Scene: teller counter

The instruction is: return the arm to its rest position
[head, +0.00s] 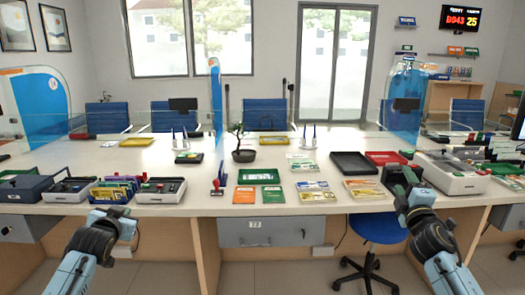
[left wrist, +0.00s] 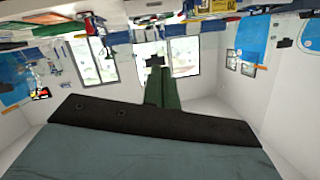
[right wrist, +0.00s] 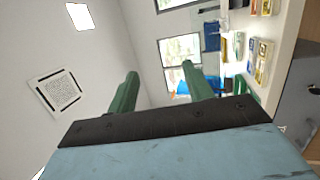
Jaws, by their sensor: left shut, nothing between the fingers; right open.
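My left gripper (head: 121,212) is at the lower left of the head view, by the front edge of the counter. In the left wrist view its green fingers (left wrist: 161,88) are together with nothing between them. My right gripper (head: 401,176) is at the right of the head view, in front of the counter's right part. In the right wrist view its green fingers (right wrist: 162,85) stand wide apart and empty. Both arms come up from the bottom corners of the head view. Neither gripper holds anything.
The white counter (head: 330,222) carries a dark tray (head: 354,163), a red tray (head: 386,158), a grey machine (head: 452,177), a potted plant (head: 243,151) and cash boxes at the left. A blue stool (head: 378,229) stands under the counter near my right arm. The floor between my arms is clear.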

